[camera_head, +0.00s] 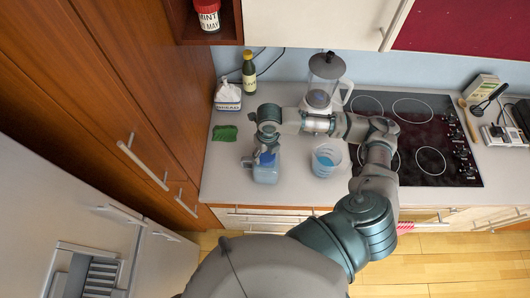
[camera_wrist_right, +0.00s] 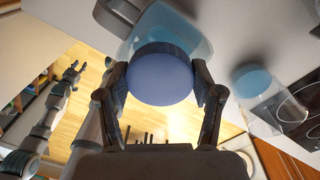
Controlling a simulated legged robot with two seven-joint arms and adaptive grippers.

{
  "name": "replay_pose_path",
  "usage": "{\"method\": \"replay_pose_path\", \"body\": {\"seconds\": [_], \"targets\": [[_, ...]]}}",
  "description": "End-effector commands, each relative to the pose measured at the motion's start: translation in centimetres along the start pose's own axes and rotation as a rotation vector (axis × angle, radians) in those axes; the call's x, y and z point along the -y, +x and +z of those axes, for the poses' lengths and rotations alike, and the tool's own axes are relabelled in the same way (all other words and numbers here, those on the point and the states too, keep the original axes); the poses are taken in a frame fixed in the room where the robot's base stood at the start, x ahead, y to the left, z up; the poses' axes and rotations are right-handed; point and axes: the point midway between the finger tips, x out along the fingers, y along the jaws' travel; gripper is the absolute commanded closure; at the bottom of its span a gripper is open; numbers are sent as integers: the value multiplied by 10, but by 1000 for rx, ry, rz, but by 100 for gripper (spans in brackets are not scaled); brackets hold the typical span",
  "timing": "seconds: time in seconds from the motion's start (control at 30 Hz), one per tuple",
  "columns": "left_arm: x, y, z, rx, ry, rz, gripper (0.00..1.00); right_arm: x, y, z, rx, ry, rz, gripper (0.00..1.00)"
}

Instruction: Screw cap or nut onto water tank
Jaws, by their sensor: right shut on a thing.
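The water tank (camera_head: 265,174) is a translucent light-blue container on the counter near its front left edge. In the right wrist view the tank (camera_wrist_right: 190,35) shows behind a round blue cap (camera_wrist_right: 160,74). My right gripper (camera_wrist_right: 160,85) is shut on the cap, one finger on each side. The cap sits in front of the tank's top; its thread is hidden, so I cannot tell how it is seated. In the head view my right gripper (camera_head: 265,148) is above the tank. My left gripper (camera_wrist_right: 73,71) shows only in the right wrist view, empty with fingers apart, away from the tank.
A clear measuring jug with blue contents (camera_head: 326,160) stands right of the tank. A black cooktop (camera_head: 440,120) lies to the right.

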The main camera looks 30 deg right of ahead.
Motion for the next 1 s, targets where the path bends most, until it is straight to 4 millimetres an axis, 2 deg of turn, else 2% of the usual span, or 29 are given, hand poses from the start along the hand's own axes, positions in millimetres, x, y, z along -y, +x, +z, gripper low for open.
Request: {"method": "replay_pose_path", "body": {"seconds": [0.2, 1.0], "targets": [[0, -2, 0, 0, 0, 0, 60, 3, -6, 0, 1, 0, 0, 100], [0, -2, 0, 0, 0, 0, 60, -2, -6, 0, 1, 0, -6, 100]]}}
